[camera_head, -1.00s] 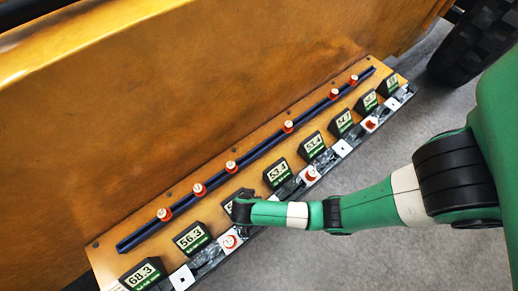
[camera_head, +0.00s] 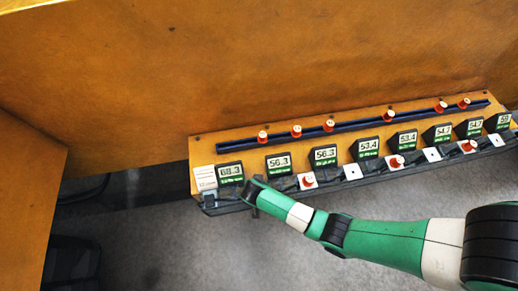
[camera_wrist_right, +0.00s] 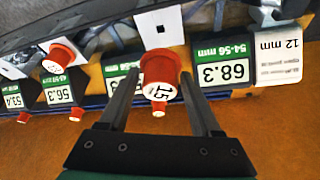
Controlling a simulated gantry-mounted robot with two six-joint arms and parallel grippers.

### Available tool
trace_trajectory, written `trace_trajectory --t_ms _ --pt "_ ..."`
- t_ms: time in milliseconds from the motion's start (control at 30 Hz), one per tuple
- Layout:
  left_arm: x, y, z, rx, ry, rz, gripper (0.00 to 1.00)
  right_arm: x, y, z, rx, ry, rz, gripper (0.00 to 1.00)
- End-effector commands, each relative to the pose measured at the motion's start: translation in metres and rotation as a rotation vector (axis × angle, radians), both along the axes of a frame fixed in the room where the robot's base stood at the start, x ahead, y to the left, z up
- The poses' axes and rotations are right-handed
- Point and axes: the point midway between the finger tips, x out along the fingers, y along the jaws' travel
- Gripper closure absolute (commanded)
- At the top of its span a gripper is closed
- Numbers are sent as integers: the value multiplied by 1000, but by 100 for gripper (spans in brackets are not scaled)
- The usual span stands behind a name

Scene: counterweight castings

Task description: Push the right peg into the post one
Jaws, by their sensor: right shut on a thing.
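My right gripper (camera_head: 254,188) is at the left end of the sloped panel, just below the 68.3 display (camera_head: 230,172). In the right wrist view, my right gripper (camera_wrist_right: 160,105) is shut on a red peg (camera_wrist_right: 158,68) with a white end marked 15. Behind the peg is a white square plate (camera_wrist_right: 158,28) with a dark square hole. The 68.3 display also shows in the wrist view (camera_wrist_right: 225,72), beside the peg. I cannot tell whether the peg touches the plate. In the head view, the gripper hides that plate and the peg. My left gripper is not in view.
Several red pegs stand on a dark blue rail (camera_head: 350,129) behind a row of displays. Other white plates (camera_head: 351,173) line the panel's front edge; some carry red pegs, one (camera_head: 308,181) right of my gripper. A wooden wall (camera_head: 300,60) rises behind.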

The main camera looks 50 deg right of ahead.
Motion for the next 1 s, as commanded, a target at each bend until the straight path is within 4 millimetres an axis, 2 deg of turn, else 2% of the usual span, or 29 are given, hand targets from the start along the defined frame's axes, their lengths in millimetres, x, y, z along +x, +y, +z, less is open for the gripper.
trace_trajectory --t_ms 333,700,1000 --pt "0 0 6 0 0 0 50 0 0 2 0 1 0 91" --pt "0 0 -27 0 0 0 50 0 0 -42 -1 1 -2 91" --pt "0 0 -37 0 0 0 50 0 0 -58 0 0 -1 91"
